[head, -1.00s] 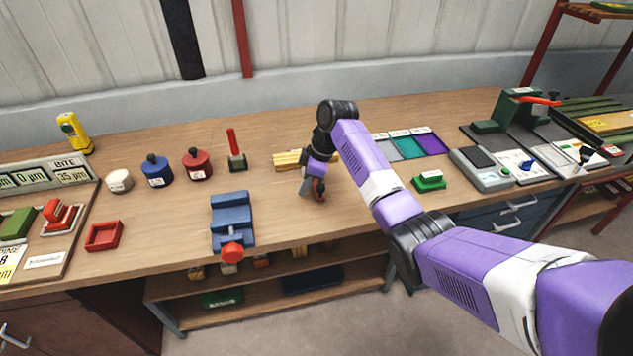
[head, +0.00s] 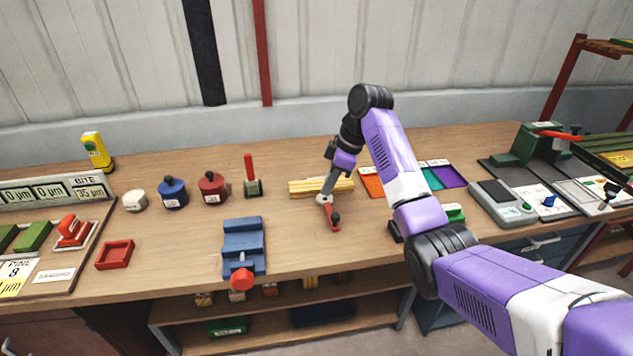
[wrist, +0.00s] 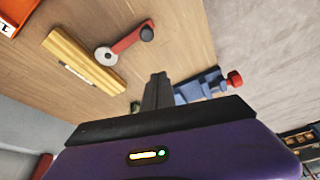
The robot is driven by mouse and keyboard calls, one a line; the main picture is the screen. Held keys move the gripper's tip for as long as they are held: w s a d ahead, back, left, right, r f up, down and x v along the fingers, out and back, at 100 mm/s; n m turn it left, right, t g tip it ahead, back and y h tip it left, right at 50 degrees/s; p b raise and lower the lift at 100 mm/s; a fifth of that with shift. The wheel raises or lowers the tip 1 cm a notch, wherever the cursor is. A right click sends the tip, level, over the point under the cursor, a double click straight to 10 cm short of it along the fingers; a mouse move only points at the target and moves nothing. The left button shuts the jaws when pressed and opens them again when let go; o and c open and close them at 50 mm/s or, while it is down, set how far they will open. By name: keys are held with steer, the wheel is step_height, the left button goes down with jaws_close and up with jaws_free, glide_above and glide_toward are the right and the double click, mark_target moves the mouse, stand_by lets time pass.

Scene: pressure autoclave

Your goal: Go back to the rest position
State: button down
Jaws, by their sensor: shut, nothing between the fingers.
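My gripper (head: 327,186) hangs over the middle of the bench, beside the pale yellow wooden strips (head: 306,188). In the wrist view its fingers (wrist: 157,88) are together, with nothing between them. A red crank handle (head: 332,214) with a silver hub and a dark knob is just below the gripper in the head view. It also shows in the wrist view (wrist: 128,41), apart from the fingers, beside the strips (wrist: 85,60). Whether the handle rests on the bench or on a mount is hard to tell.
A blue vise (head: 243,246) with a red knob stands at the bench's front edge. A red-handled tool (head: 251,178), a red pot (head: 212,187) and a blue pot (head: 172,191) stand behind it. Coloured mats (head: 372,182) and a green-topped block (head: 453,212) lie to the right.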

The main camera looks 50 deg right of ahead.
stand_by(0.3)
steer(key=w+d+r+m+t+h, duration=0.2)
steer(key=w+m+t, duration=0.1)
steer(key=w, duration=0.1)
steer(key=w+d+r+m+t+h, duration=0.2)
steer(key=w+r+t, duration=0.1)
steer(key=w+t, duration=0.15)
steer(key=s+a+f+m+t+h, duration=0.2)
steer(key=s+a+f, duration=0.15)
steer(key=a, duration=0.35)
steer(key=s+a+f+m+t+h, duration=0.1)
steer(key=s+a+f+m+t, duration=0.2)
steer(key=a, duration=0.5)
steer(key=s+a+n+y, duration=0.1)
steer(key=s+a, duration=0.6)
steer(key=s, duration=0.6)
steer(key=s+a+n+y, duration=0.1)
steer(key=s+a+y, duration=0.1)
steer(key=s+a, duration=0.5)
steer(key=s+a+n+g+y, duration=0.1)
steer(key=s+a, duration=0.6)
steer(key=s, duration=1.3)
steer(key=shift+a+y, duration=0.35)
steer(key=shift+y, duration=0.05)
